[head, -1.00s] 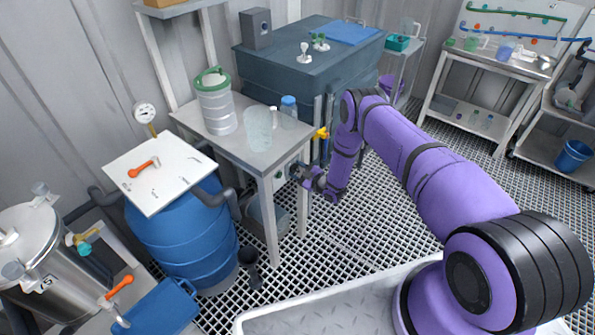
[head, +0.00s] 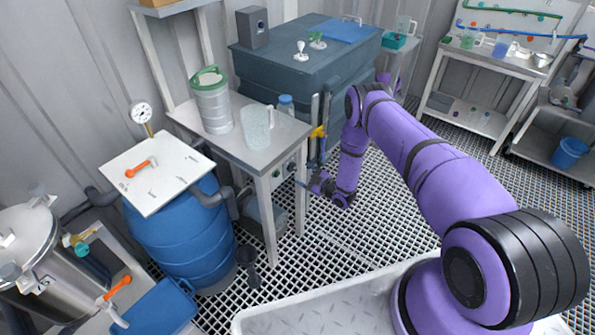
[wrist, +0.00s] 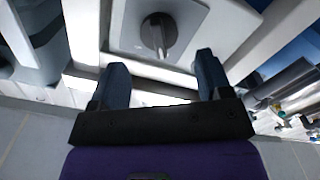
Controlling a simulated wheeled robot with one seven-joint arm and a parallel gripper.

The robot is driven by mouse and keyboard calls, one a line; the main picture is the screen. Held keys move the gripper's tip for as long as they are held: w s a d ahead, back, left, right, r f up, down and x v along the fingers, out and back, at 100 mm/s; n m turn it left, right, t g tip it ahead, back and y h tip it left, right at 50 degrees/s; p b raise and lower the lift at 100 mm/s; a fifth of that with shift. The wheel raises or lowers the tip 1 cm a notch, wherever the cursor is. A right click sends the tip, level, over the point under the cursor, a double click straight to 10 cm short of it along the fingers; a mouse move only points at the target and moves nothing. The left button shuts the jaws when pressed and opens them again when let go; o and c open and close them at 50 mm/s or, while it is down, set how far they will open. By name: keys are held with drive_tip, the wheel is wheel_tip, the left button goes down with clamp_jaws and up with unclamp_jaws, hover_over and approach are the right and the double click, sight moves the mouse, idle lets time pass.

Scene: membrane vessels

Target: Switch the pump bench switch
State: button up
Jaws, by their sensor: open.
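The pump bench switch is a dark round rotary knob (wrist: 158,35) with a raised grip bar, on a light grey plate, at the top middle of the wrist view. Its bar runs nearly up and down in that view. In the head view, the switch (head: 291,168) is a small dark spot on the side of the pump bench (head: 250,152), below its top. My gripper (wrist: 163,78) is open and empty, its two dark fingers pointing toward the plate, one to each side below the knob. In the head view my gripper (head: 307,184) is just right of the bench side, apart from the switch.
The bench carries a steel canister (head: 213,108), a clear jug (head: 256,127) and a blue-capped bottle (head: 286,104). A yellow valve (head: 318,131) and pipes stand close above my gripper. A blue barrel (head: 180,240) is to the left. Grated floor is free to the right.

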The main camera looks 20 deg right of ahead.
drive_tip(key=v, duration=0.5)
drive_tip(key=shift+s+d, duration=0.2)
drive_tip(key=shift+s, duration=0.1)
